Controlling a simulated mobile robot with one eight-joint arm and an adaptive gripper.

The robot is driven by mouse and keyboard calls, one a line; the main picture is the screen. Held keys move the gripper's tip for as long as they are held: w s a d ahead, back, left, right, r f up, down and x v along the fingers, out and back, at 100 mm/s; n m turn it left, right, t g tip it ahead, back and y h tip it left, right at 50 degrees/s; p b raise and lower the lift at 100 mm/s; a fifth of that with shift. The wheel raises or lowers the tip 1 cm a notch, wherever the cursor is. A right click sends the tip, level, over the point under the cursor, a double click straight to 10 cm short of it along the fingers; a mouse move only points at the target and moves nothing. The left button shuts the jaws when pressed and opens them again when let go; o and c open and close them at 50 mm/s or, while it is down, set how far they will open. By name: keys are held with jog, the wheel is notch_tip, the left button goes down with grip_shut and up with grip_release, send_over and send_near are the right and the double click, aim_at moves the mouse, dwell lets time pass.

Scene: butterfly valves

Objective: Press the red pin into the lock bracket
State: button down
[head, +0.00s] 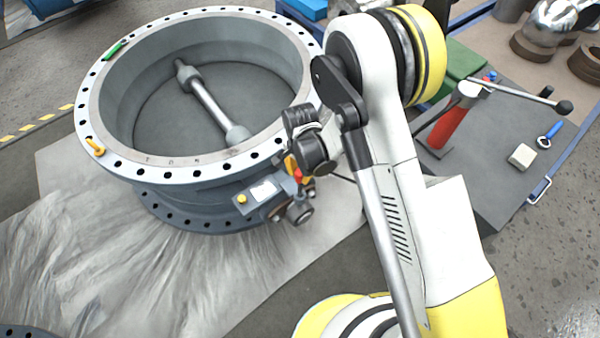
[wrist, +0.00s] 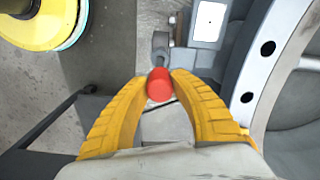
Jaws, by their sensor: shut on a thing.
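In the wrist view my gripper (wrist: 158,82), with two yellow ribbed fingers, is shut on the red pin (wrist: 159,86), whose round red end shows between the fingertips. A grey lug (wrist: 160,42), perhaps part of the lock bracket, shows just beyond the pin; whether the pin touches it or sits in it I cannot tell. In the head view the large grey butterfly valve (head: 150,185) lies flat with its flange up. My arm hides most of the gripper there; a bit of orange and red shows at the valve's side, beside the grey box with a white label (head: 262,191).
A grey bench (head: 505,190) at the right holds a red cylinder (head: 447,128), a long-handled lever and a pale block (head: 522,156). A green marker (head: 115,49) and an orange eyebolt (head: 95,147) sit on the flange. Crumpled sheeting (head: 110,265) covers the floor at the front left.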

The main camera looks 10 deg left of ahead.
dwell(0.3)
jog(key=c, duration=0.6)
grip_release()
jog(key=shift+r, duration=0.1)
jog(key=shift+r+p, duration=1.6)
jog(key=shift+r, duration=1.35)
